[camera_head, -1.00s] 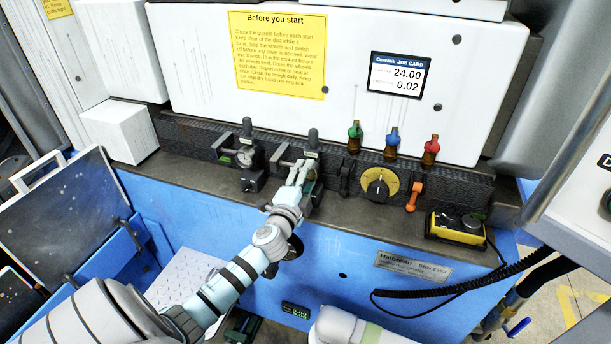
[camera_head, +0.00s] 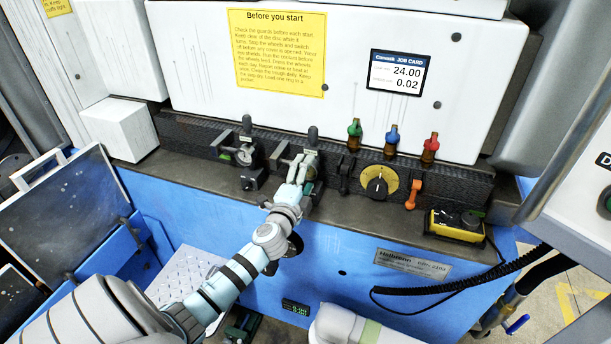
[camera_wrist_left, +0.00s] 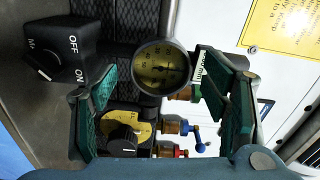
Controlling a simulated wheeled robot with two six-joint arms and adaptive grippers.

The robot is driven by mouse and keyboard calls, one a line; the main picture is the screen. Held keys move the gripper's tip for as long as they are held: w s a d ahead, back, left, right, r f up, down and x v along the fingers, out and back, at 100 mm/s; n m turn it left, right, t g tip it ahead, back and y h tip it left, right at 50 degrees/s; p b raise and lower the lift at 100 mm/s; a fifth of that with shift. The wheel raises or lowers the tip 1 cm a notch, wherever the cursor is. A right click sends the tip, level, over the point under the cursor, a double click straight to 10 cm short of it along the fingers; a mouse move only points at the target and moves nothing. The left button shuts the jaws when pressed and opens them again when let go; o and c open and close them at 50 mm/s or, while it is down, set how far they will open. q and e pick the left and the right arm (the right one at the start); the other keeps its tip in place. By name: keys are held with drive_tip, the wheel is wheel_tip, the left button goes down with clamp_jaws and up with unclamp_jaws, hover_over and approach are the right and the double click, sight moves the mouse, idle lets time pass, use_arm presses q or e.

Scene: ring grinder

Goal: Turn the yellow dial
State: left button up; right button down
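The yellow dial (camera_head: 391,181) is a round yellow plate with a black knob (camera_head: 377,188) on the dark rail of the machine. In the left wrist view the yellow dial (camera_wrist_left: 143,130) and its black knob (camera_wrist_left: 122,143) show low, beside the left-hand finger. My left gripper (camera_head: 302,168) is at the rail to the left of the dial, apart from it. In the left wrist view its teal fingers (camera_wrist_left: 160,78) are spread wide, with a round gauge (camera_wrist_left: 163,68) showing beyond the gap. I see no contact with the gauge. My right gripper is out of view.
Green (camera_head: 354,132), blue (camera_head: 392,140) and red (camera_head: 431,146) valves stand above the dial. An orange lever (camera_head: 413,194) is just right of it, and a yellow-black box (camera_head: 456,226) sits further right. An OFF/ON switch (camera_wrist_left: 62,50) shows in the wrist view.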

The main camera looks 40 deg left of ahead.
use_arm(q)
drive_tip(key=v, duration=1.2)
